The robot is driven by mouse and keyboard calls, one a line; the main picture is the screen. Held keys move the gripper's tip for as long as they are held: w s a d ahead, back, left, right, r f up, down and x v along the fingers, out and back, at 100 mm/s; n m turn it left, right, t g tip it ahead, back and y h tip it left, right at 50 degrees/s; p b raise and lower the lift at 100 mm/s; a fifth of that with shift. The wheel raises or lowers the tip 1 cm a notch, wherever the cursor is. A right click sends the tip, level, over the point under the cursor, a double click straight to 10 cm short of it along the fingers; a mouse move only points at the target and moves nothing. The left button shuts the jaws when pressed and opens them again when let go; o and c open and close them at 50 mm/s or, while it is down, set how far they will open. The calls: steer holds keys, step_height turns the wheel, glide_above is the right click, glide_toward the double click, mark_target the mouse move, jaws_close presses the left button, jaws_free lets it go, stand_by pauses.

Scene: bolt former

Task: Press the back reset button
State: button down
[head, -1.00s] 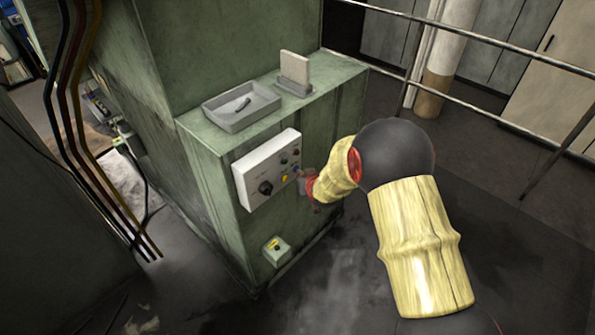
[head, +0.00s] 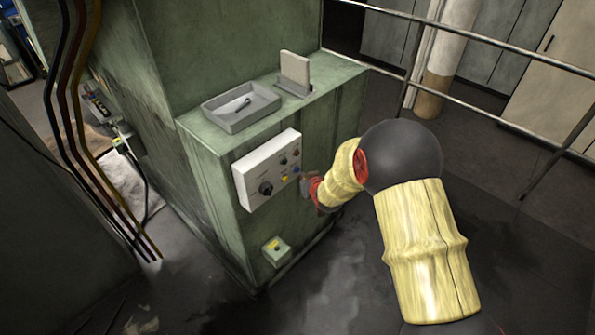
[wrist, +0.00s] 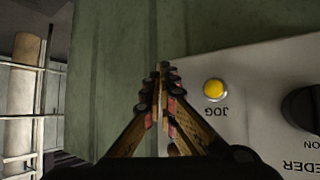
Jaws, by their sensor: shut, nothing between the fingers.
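In the wrist view the yellow button (wrist: 214,89) is labelled JOG. I cannot read a reset label in either view. My gripper (wrist: 163,68) is shut and empty, its tips near the panel's edge, left of the yellow button in the wrist view. I cannot tell whether it touches anything. In the head view it is right of the panel, partly hidden by my wrist.
A small box (head: 277,254) with a yellow top is fixed low on the machine. A grey tray (head: 235,122) and an upright plate in a holder (head: 295,68) stand on its ledge. A metal railing (head: 480,40) runs behind on the right. Cables hang at left.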

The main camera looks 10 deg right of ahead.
steer(key=s+d, duration=0.1)
steer(key=s, duration=0.1)
steer(key=s+d, duration=0.2)
stand_by(0.6)
stand_by(0.6)
